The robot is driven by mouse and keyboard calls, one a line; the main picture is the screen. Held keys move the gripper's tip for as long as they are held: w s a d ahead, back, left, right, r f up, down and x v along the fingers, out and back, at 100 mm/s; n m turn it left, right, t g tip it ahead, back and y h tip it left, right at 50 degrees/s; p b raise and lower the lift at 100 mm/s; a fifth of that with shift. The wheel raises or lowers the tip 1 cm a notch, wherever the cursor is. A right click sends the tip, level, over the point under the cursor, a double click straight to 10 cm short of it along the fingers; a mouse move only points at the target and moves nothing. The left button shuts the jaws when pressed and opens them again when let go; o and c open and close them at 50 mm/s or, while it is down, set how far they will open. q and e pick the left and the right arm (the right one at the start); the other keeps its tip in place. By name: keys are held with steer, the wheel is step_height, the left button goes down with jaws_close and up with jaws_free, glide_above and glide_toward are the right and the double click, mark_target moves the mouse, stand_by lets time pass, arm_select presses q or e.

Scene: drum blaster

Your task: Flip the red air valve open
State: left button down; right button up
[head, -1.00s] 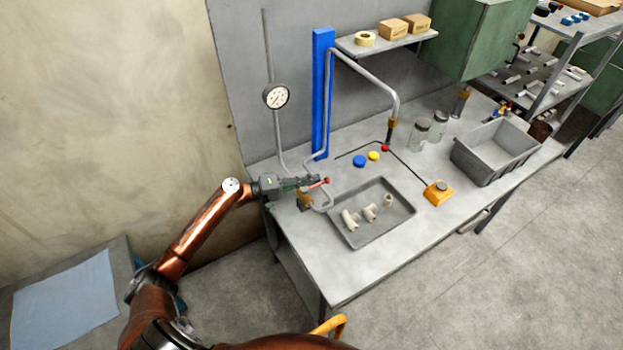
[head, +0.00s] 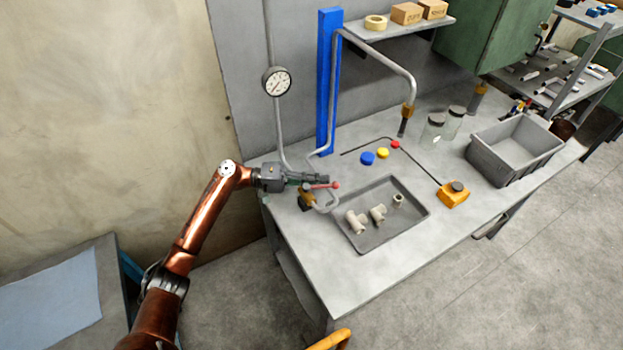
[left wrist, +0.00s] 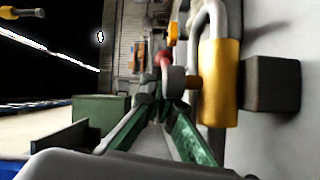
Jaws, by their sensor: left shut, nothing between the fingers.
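The red air valve lever (head: 335,185), with a red knob at its end, is on the brass valve (head: 306,198) in the pipe at the left end of the bench. In the left wrist view the brass body (left wrist: 219,80) stands right of the fingers, and the red knob (left wrist: 163,60) shows just beyond the fingertips. My left gripper (head: 324,180) is shut and empty, right beside the lever; I cannot tell whether it touches it. The fingers partly hide the lever. My right gripper is not in view.
A round gauge (head: 276,81) and a blue post (head: 328,85) rise behind the valve. A grey tray (head: 372,239) with white pipe fittings lies to the right. Coloured buttons (head: 382,153), an orange pedal-like box (head: 453,195), jars and a grey bin (head: 500,165) stand farther right.

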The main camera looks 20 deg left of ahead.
arm_select(q)
steer(key=shift+d+m+g, duration=0.15)
steer(key=shift+m+g, duration=0.15)
steer(key=shift+g, duration=0.1)
steer(key=shift+s+d+f+m+g+h, duration=0.1)
steer(key=shift+m+g+h, duration=0.2)
steer(key=shift+g, duration=0.1)
steer(key=shift+s+d+g, duration=0.15)
steer(key=shift+s+g, duration=0.05)
steer(key=shift+g, duration=0.1)
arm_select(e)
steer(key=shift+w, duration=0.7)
arm_select(q)
steer(key=shift+s+d+f, duration=0.15)
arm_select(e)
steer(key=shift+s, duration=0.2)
arm_select(q)
steer(key=shift+f, duration=0.1)
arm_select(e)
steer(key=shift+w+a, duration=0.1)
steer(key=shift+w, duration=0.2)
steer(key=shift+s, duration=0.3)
arm_select(q)
steer(key=shift+b, duration=0.3)
